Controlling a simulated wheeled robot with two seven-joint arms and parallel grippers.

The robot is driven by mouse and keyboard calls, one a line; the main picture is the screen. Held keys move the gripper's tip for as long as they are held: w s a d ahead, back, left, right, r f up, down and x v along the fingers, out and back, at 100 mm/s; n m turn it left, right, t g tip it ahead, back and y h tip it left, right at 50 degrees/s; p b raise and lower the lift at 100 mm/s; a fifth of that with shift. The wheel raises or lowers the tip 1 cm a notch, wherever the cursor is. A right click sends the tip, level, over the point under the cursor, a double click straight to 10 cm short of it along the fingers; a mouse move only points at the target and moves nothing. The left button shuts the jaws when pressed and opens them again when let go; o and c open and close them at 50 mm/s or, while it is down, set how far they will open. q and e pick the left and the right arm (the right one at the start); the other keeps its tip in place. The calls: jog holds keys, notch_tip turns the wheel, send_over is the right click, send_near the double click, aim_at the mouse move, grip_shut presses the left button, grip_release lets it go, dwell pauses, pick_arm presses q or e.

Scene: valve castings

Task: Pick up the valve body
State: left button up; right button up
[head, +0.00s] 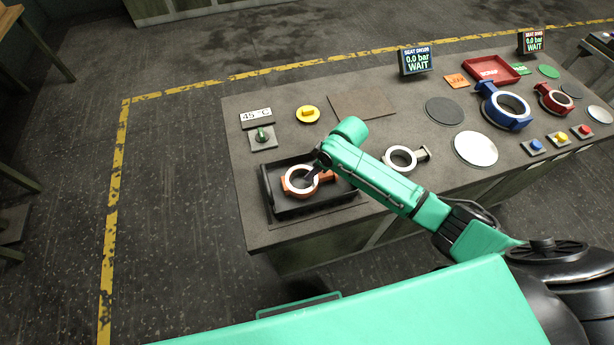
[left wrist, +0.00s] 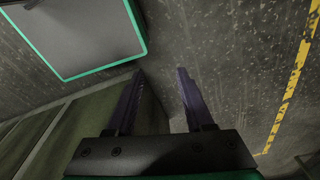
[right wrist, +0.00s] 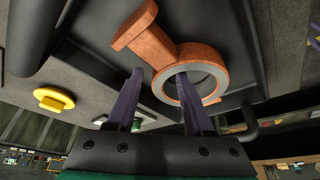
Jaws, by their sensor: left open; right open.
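An orange valve body (head: 288,187), a ring with a pale inner lining and a short stem, lies in a black tray (head: 267,193) at the table's left end. My right gripper (head: 314,172) is over it. In the right wrist view the valve body (right wrist: 150,42) is close ahead of the open right gripper (right wrist: 158,80). One finger overlaps the ring's opening and the other is outside beside the stem; I cannot tell whether they touch it. My left gripper (left wrist: 160,72) is open and empty over the floor, in the left wrist view only.
A whitish ring part (head: 402,158) lies beside my right forearm. A yellow button (head: 307,114), a green-knobbed switch (head: 262,137) and a brown mat (head: 362,105) are behind the tray. Blue (head: 506,107) and red (head: 556,99) ring parts stand farther right.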

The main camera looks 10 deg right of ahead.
jog(key=shift+a+f, duration=0.1)
jog(key=shift+f, duration=0.15)
grip_shut()
dwell(1.2)
jog(key=shift+w+r, duration=0.15)
